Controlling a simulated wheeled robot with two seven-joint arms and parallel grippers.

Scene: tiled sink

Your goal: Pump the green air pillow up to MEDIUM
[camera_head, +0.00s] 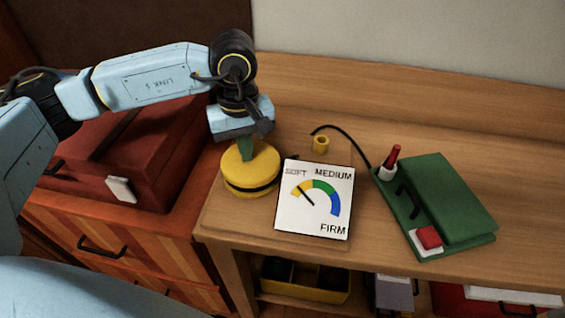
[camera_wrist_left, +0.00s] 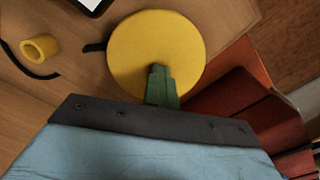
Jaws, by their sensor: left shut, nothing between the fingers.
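The green air pillow (camera_head: 455,200) lies on the right of the wooden table, with a black handle, a red-tipped white fitting (camera_head: 390,162) and a red block on a white base (camera_head: 428,238). A white gauge (camera_head: 314,222) reads SOFT, MEDIUM and FIRM; its needle points up-left into the yellow part, on the SOFT side. The round yellow pump (camera_head: 250,177) with a black band stands left of the gauge. My left gripper (camera_head: 246,157) is shut and empty, its green fingertips pointing down at the pump's top; in the left wrist view they overlap the yellow disc (camera_wrist_left: 150,45). Contact is unclear.
A yellow ring (camera_head: 321,144) stands behind the gauge, near a thin black hose (camera_head: 352,141) running to the pillow. A red case (camera_head: 140,150) sits on the left cabinet. A yellow bin (camera_head: 305,280) is on the shelf below. The table's back is clear.

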